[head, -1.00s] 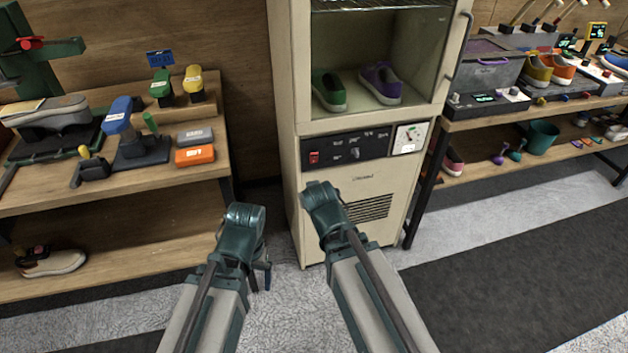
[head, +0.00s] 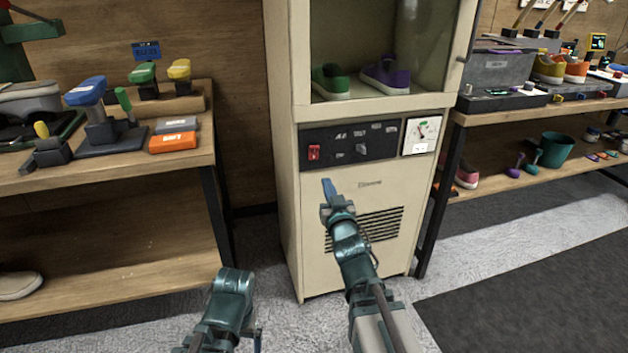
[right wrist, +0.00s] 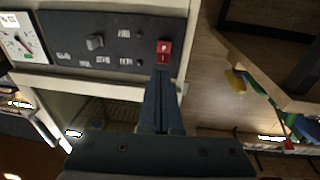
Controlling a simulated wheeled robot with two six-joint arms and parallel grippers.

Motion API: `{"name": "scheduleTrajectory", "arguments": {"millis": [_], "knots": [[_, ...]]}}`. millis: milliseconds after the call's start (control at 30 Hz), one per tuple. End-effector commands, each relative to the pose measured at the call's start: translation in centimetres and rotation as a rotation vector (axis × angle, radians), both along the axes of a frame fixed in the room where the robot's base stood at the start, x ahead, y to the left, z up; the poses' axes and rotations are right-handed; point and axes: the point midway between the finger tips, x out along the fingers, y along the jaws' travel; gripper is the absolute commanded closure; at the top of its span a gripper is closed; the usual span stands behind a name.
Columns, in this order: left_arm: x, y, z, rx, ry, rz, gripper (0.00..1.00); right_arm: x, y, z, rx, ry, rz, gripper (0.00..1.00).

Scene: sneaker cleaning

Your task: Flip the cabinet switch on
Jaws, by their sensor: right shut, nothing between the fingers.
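The cream cabinet (head: 330,215) stands upright in the middle of the head view, with a black control panel (head: 382,146) across its front. The red switch (head: 314,153) is at the panel's left end; it also shows in the right wrist view (right wrist: 164,52). My right gripper (head: 327,186) is shut and empty, below the switch in the head view. In the right wrist view its closed fingers (right wrist: 161,78) point at the switch, their tips overlapping its lower edge; I cannot tell whether they touch. My left arm shows low in the head view, but its fingertips are not clear.
A grey knob (head: 361,149) and a gauge (head: 421,133) share the cabinet front. Green and purple shoes (head: 386,77) sit behind the cabinet's window. Wooden shelves with brushes (head: 110,160) stand left; another shelf (head: 540,104) stands right. Floor in front is clear.

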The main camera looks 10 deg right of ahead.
Motion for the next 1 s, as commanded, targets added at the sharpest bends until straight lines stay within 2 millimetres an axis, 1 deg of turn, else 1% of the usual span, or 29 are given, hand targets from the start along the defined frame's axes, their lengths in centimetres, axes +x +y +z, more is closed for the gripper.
{"name": "scheduleTrajectory", "arguments": {"millis": [33, 100, 200, 300, 400, 500, 600, 1000], "knots": [[0.0, 0.0, -2.7, 0.0, 0.0, 0.0, 0.08, -0.1, -0.4, -1.9, 0.0, -0.038, 0.005, 1.0], [0.0, 0.0, -4.4, 0.0, 0.0, 0.0, 0.08, -0.3, -0.8, -2.4, -0.003, -0.093, 0.016, 1.0], [0.0, 0.0, -6.5, 0.0, -0.001, 0.0, 0.08, -0.7, -1.2, -3.0, -0.006, -0.164, 0.033, 1.0], [0.0, 0.0, -8.2, 0.001, -0.001, 0.0, 0.08, -1.1, -1.5, -3.4, -0.01, -0.224, 0.049, 1.0], [0.0, 0.0, -9.4, 0.001, -0.001, 0.0, 0.08, -1.5, -1.7, -3.6, -0.014, -0.268, 0.062, 1.0], [0.0, 0.0, -10.1, 0.001, -0.001, 0.0, 0.08, -1.8, -1.8, -3.7, -0.017, -0.298, 0.072, 1.0], [0.0, 0.0, -10.3, 0.001, -0.001, 0.0, 0.08, -1.9, -1.8, -3.7, -0.018, -0.314, 0.078, 1.0], [0.0, 0.0, -10.3, 0.001, -0.001, 0.0, 0.08, -1.9, -1.8, -3.5, -0.019, -0.32, 0.081, 1.0]]}}
